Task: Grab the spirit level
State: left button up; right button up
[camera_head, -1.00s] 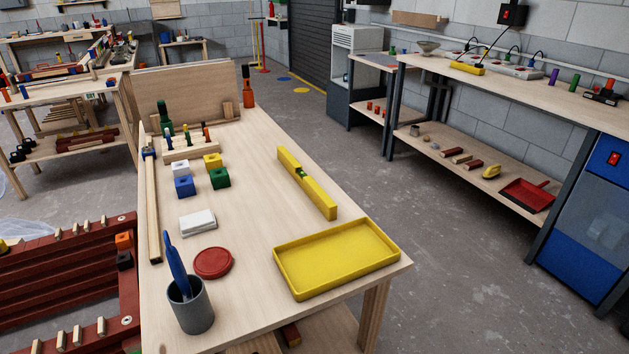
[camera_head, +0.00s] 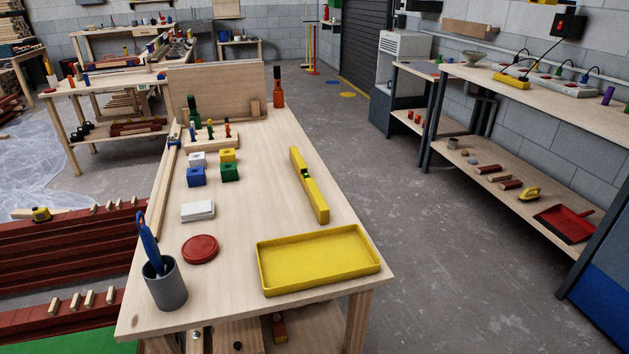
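The yellow spirit level (camera_head: 311,190) lies on the wooden workbench (camera_head: 240,220), near its right edge. It runs lengthwise and has a dark vial window near its middle. Its near end is just behind the yellow tray (camera_head: 315,286), apart from it. Neither of my grippers shows in the head view.
On the bench are a red lid (camera_head: 200,249), a white block (camera_head: 198,211), small coloured cubes (camera_head: 229,172) and a grey cup (camera_head: 166,288) with a blue tool. Open floor (camera_head: 430,270) lies right of the bench. A red slatted stack (camera_head: 65,255) stands left.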

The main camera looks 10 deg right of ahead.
aim_at(321, 210)
jog(key=l+u, duration=0.3)
jog(key=l, duration=1.25)
jog(key=l+u, duration=0.15)
jog(key=l, duration=0.65)
jog(key=i+l, duration=0.15)
jog(key=l, duration=0.25)
jog(key=i+l+u, duration=0.15)
jog(key=l, duration=0.2)
